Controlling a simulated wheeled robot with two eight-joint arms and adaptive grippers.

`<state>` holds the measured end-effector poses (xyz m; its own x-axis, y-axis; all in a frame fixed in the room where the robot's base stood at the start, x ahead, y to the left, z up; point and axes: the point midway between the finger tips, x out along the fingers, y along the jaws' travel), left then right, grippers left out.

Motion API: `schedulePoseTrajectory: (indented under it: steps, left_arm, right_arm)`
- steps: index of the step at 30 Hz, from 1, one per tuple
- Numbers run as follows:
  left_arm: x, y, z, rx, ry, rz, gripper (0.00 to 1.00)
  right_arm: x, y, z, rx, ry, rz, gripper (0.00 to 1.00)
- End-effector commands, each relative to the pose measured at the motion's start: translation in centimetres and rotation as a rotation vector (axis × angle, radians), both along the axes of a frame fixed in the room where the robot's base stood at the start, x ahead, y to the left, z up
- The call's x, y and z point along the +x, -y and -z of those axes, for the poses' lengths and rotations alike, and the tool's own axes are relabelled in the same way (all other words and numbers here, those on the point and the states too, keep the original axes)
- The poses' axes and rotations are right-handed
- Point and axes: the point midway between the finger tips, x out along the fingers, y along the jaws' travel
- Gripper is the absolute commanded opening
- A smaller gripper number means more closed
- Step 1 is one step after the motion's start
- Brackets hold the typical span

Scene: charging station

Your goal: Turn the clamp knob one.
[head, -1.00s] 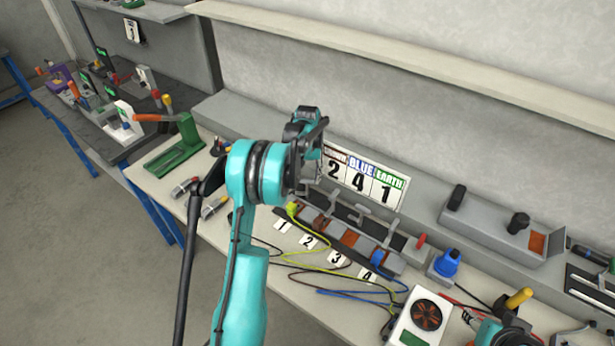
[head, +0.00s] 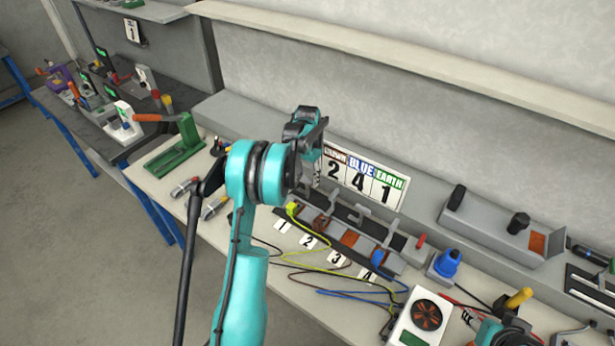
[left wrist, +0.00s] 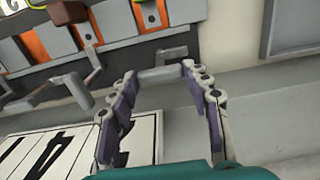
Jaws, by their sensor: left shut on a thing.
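My left gripper (head: 313,176) is over the left end of the grey clamp block (head: 395,262) in the head view, and its fingertips are hard to make out there. In the left wrist view, the gripper (left wrist: 160,74) has one finger on each side of a short grey clamp handle (left wrist: 166,73), shut on it. The handle joins a bent stem on the block. Another grey crank handle (left wrist: 78,88) is to its left. The number cards on the bench include card 1 (head: 283,225).
A sign (head: 365,178) reading 2, 4, 1 stands behind the clamps. A yellow-green plug (head: 292,209) is at the block's left end, and cables cross the bench in front.

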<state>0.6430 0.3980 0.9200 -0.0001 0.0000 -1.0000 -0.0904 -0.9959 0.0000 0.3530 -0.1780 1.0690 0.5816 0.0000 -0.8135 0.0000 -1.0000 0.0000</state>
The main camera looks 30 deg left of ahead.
Motion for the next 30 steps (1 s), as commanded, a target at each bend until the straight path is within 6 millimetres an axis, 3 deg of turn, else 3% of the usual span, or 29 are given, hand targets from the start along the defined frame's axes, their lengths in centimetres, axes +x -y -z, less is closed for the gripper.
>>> schedulePoseTrajectory:
  steps: [10, 11, 13, 23, 26, 30]
  left_arm:
    - [0.0, 0.0, 0.0, 0.000, 0.000, 0.005, 0.19]
    - [0.0, 0.0, 0.0, 0.000, 0.000, 0.005, 0.50]
    - [0.0, 0.0, 0.0, 0.000, 0.000, 0.005, 0.69]
    - [0.0, 0.0, -0.1, 0.000, 0.000, 0.003, 0.69]
    - [0.0, 0.0, -0.9, 0.000, 0.000, 0.003, 0.69]
    - [0.0, 0.0, -3.3, 0.000, 0.000, 0.003, 0.69]
  right_arm:
    - [0.0, 0.0, 0.0, 0.000, 0.000, 0.000, 0.46]
    - [0.0, 0.0, 0.0, 0.000, 0.000, 0.000, 0.46]
    - [0.0, 0.0, 0.0, 0.000, 0.000, 0.000, 0.46]
    - [0.0, 0.0, 0.0, 0.000, 0.000, 0.000, 0.46]
    - [0.0, 0.0, 0.0, 0.000, 0.000, 0.000, 0.46]
    - [0.0, 0.0, 0.0, 0.000, 0.000, 0.000, 0.46]
